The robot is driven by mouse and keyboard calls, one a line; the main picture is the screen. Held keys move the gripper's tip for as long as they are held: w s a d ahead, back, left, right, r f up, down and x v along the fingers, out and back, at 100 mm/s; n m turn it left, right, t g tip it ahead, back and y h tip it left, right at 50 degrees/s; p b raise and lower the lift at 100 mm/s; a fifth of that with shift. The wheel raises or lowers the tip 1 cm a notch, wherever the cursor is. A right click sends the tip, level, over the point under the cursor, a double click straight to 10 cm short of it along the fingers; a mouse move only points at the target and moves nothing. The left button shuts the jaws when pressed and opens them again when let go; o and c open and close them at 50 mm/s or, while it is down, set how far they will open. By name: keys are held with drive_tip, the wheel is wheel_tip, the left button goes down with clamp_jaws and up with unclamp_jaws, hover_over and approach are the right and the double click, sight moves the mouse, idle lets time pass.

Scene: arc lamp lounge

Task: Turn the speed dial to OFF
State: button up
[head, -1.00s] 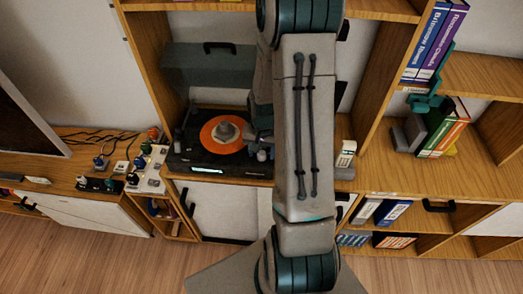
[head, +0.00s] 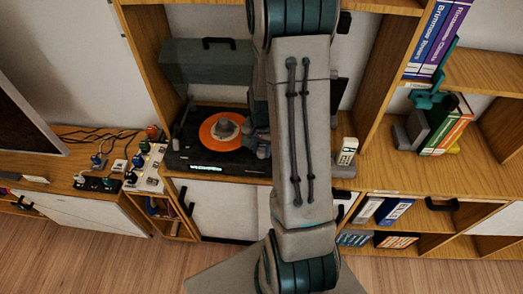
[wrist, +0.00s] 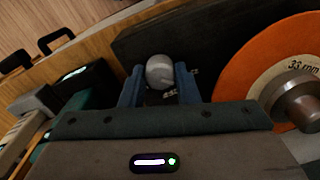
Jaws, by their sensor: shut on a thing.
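The record player (head: 195,165) stands in the shelf bay with its lid raised and an orange record (head: 212,140) on its platter. In the wrist view the speed dial (wrist: 160,72) is a grey rounded knob on the dark deck, with the record (wrist: 245,78) to its right. My gripper (wrist: 160,86) is shut on the dial, with one blue finger on each side. Printed marks show beside the right finger, but they are too small to read. In the head view my gripper (head: 262,146) is at the right side of the deck, partly hidden by my arm.
A cordless phone (head: 348,151) stands in its base right of the player. Small devices and cables (head: 105,165) crowd the shelf at left. Books and binders (head: 445,125) fill shelves at right. The raised lid (head: 208,62) is behind the deck.

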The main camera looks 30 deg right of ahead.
sight(261, 151)
drive_tip(key=m+b, duration=0.1)
drive_tip(key=m, duration=0.3)
drive_tip(key=m+p, duration=0.1)
drive_tip(key=m, duration=0.3)
drive_tip(key=shift+m, duration=0.4)
idle(0.4)
drive_tip(key=o, duration=1)
drive_tip(key=shift+c, duration=0.2)
wheel_tip(261, 151, up, 14)
drive_tip(key=shift+s+a, duration=0.1)
